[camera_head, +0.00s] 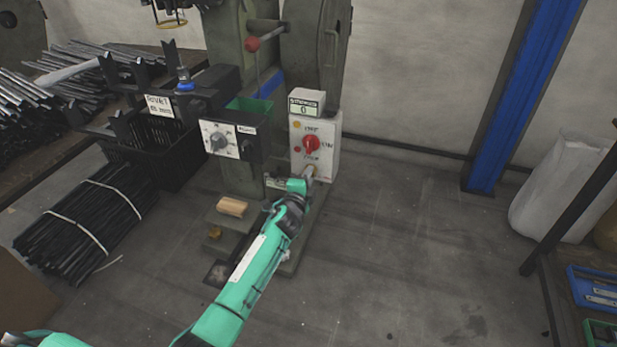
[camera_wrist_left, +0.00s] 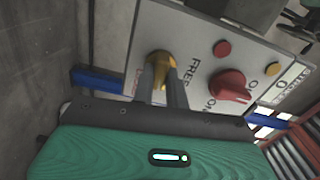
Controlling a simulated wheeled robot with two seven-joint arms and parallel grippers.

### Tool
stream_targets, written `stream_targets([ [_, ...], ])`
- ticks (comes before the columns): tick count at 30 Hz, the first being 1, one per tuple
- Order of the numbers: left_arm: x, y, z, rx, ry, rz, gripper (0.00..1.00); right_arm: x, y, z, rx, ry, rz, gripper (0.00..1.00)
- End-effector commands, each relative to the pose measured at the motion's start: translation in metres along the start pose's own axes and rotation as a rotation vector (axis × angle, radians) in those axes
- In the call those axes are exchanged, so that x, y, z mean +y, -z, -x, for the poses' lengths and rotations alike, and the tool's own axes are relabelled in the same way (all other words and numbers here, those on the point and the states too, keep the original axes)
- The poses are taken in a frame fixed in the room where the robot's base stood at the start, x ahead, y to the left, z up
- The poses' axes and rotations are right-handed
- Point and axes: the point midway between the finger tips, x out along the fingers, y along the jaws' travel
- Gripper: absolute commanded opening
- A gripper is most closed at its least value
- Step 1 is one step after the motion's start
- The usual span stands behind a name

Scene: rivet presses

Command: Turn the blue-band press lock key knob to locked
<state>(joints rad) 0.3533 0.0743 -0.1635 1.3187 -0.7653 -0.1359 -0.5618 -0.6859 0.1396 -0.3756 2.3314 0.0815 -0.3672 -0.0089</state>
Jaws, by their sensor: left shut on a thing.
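The green press (camera_head: 265,55) carries a blue band (camera_head: 270,83). Its light control box (camera_head: 327,150) also shows in the left wrist view (camera_wrist_left: 200,33). The brass lock key knob (camera_wrist_left: 160,60) sits on the panel beside the printed word FREE; red lettering on its other side is partly covered. My left gripper (camera_head: 308,175) reaches the lower part of the box. In the left wrist view its two dark fingers (camera_wrist_left: 161,75) are shut on the key knob and hide part of it, so its exact angle is unclear. My right gripper is not in view.
A red selector knob (camera_head: 311,144) sits just above the key, with a counter (camera_head: 306,103) on top of the box. A dark box with a grey dial (camera_head: 221,141) stands to the left. Bundled black rods (camera_head: 80,220) lie at left.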

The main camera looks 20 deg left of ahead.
Motion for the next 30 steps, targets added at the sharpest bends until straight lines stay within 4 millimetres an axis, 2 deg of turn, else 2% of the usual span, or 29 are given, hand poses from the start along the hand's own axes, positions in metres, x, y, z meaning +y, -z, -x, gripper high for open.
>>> stream_targets([
  [9, 0.0019, 0.0004, 0.0004, 0.001, -0.002, -0.117, 0.0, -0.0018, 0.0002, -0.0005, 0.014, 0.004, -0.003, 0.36],
  [25, 0.0022, 0.0003, 0.0005, 0.0, -0.003, -0.14, 0.0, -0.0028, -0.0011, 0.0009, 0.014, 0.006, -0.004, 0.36],
  [26, 0.0023, 0.0003, 0.0005, 0.0, -0.003, -0.14, 0.18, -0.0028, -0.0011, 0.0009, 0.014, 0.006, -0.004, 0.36],
  [27, 0.0022, 0.0003, 0.0005, 0.0, -0.003, -0.14, 0.26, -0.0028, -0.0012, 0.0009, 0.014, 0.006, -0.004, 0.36],
  [29, 0.002, 0.0002, 0.0004, 0.0, -0.002, -0.139, 0.36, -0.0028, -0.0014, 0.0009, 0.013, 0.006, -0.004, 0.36],
  [30, 0.0018, 0.0002, 0.0004, 0.0, -0.002, -0.139, 0.36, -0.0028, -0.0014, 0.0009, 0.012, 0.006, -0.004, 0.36],
])
